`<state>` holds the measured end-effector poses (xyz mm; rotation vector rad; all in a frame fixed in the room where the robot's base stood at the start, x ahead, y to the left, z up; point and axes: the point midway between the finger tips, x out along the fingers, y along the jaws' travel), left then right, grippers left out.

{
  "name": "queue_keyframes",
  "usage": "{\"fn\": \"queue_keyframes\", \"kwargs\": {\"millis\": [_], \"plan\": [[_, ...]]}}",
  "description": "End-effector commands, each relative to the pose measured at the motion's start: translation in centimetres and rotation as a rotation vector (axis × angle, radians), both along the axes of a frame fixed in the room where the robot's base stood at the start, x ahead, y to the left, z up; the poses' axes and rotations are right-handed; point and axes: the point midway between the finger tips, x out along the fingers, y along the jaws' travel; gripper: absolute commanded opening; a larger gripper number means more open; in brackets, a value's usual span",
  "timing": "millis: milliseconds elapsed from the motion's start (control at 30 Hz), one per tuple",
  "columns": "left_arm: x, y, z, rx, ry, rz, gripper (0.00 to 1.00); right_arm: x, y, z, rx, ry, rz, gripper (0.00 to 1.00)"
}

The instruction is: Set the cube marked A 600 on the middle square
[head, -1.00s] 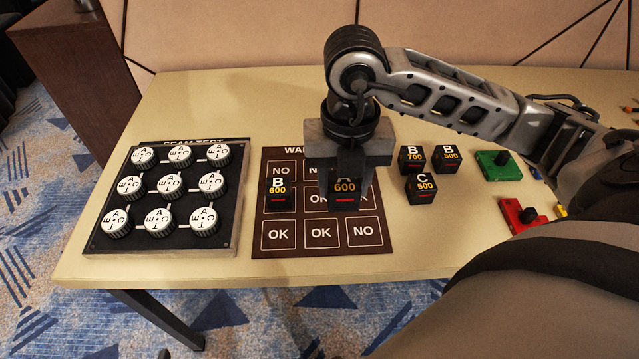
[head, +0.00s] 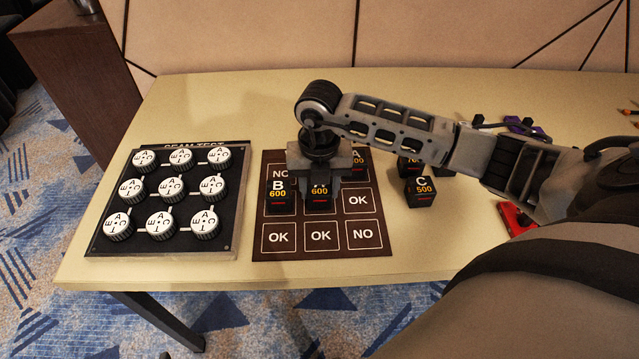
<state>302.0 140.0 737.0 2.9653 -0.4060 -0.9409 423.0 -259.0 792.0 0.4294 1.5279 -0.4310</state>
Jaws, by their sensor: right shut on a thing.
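The black cube marked A 600 (head: 319,199) is between the fingers of my right gripper (head: 319,182), which is shut on it. The cube is over the middle square of the dark brown board (head: 342,268), low and level with the cube marked B 600 (head: 281,199) beside it on the left square of the middle row. I cannot tell whether A 600 touches the board. The middle square is hidden under the cube, and the gripper covers much of the top row. My left gripper is not in view.
Another black cube (head: 357,160) is on the top right square, partly behind my arm. The cube marked C 500 (head: 420,191) and others stand to the right, partly covered. A black panel with white knobs (head: 165,250) is left of the board. The table's front strip is clear.

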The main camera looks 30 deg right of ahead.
Motion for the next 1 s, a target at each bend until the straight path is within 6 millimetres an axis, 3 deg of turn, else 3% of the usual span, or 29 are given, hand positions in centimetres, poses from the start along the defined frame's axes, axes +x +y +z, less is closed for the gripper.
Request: {"fn": "queue_keyframes", "kwargs": {"millis": [267,300,367,767,1000], "plan": [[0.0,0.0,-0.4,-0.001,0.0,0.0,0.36,0.0,0.0,-0.3,-0.001,-0.001,0.0,0.2],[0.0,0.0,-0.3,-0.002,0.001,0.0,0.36,0.0,0.0,-0.3,-0.001,-0.001,0.0,0.49],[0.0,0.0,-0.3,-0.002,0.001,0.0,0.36,0.0,0.0,-0.2,-0.001,-0.001,-0.001,0.65],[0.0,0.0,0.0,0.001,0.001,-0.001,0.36,0.0,0.0,0.6,0.0,-0.002,0.0,0.65],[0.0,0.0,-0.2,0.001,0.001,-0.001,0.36,0.1,0.0,5.2,-0.001,-0.008,0.0,0.65]]}}
